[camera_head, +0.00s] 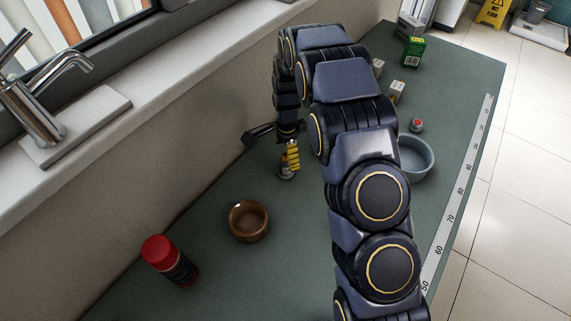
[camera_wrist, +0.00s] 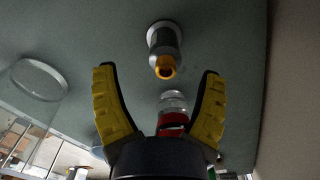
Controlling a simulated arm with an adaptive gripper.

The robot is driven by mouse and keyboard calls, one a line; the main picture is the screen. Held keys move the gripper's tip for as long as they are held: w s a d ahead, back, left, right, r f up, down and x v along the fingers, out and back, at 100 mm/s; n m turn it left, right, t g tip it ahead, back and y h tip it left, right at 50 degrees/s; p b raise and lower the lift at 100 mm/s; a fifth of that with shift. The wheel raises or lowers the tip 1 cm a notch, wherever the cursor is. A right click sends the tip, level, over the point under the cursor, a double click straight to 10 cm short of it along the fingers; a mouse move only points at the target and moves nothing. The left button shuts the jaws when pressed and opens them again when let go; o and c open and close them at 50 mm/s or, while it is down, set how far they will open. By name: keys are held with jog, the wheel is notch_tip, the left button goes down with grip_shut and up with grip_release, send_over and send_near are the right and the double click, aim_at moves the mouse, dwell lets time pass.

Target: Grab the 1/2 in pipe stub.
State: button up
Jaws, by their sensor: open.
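A short upright piece with a grey body and a bright orange-copper open end (camera_wrist: 165,66) stands on a round pale base in the wrist view. It looks like the pipe stub, though no size mark can be read. In the head view a small metallic piece (camera_head: 285,174) shows just below my gripper (camera_head: 291,155), partly hidden by it. My gripper also shows in the wrist view (camera_wrist: 157,72), with its yellow fingers spread and nothing held. The orange end appears between the fingertips, apart from both; the depth is hard to judge.
A brown bowl (camera_head: 248,236) and a red-capped can (camera_head: 170,262) stand at the near left. A grey bowl (camera_head: 420,171), a small red-topped item (camera_head: 416,125) and a green box (camera_head: 413,52) are on the right. The wall and sill (camera_head: 180,90) run along the left.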

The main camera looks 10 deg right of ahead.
aim_at(286, 167)
jog(key=f, duration=0.6)
jog(key=shift+w+a+f, duration=0.1)
jog(key=shift+w+f, duration=0.15)
jog(key=c, duration=1.2)
